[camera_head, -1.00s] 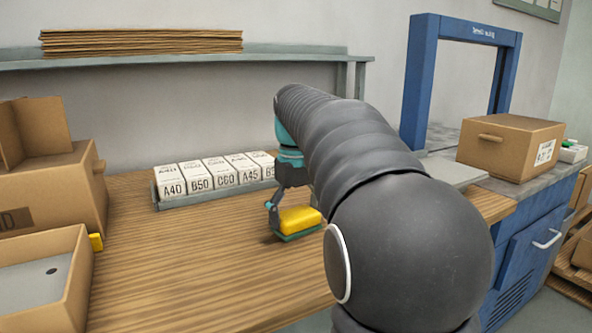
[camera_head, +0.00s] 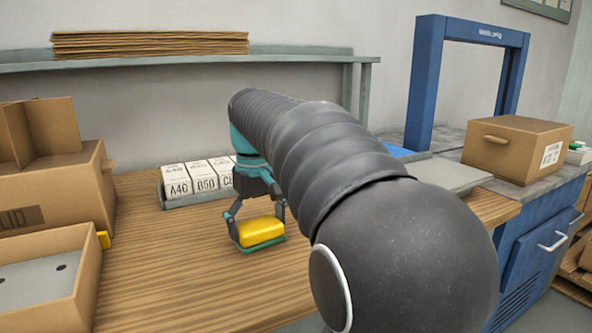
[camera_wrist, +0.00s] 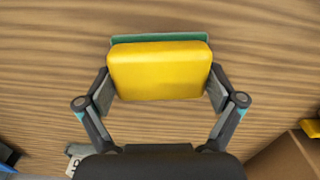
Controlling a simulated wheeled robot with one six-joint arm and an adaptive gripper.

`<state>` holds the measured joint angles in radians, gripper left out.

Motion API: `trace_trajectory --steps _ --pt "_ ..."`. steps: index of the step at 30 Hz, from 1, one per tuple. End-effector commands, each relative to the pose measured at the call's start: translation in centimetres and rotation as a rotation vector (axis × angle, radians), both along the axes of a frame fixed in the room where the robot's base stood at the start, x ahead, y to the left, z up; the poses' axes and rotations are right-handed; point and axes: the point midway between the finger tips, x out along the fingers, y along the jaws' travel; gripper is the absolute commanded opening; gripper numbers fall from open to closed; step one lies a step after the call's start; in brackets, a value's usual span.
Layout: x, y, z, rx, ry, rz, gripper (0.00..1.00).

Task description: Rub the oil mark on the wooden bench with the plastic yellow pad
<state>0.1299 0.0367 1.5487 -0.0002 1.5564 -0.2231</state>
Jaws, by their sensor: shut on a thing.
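The plastic yellow pad (camera_head: 262,230) has a green underside and sits between the fingers of my gripper (camera_head: 260,225). My gripper is shut on it, with a finger on each side. The pad is at or just above the wooden bench (camera_head: 180,270); I cannot tell whether it touches. In the wrist view the pad (camera_wrist: 160,70) is held level between both fingers, its green edge showing at the top. I see no oil mark in either view; my arm and the pad hide part of the bench.
A row of labelled white boxes (camera_head: 203,177) stands behind my gripper. Open cardboard boxes (camera_head: 40,275) fill the left side, with a small yellow object (camera_head: 104,240) beside them. A blue frame (camera_head: 420,85) and a closed carton (camera_head: 515,150) stand at the right. Bench between boxes and pad is clear.

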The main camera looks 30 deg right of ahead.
Motion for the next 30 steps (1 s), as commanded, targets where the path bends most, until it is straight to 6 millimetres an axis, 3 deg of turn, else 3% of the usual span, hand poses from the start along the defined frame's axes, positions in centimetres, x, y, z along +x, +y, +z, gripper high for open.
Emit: trace_trajectory --steps 10,13,30 --pt "0.0 2.0 0.4 0.001 0.001 -0.012 0.60" --pt "0.0 1.9 2.6 0.000 -0.003 -0.013 0.60" --pt "0.0 2.0 7.4 0.000 -0.001 -0.010 0.60"
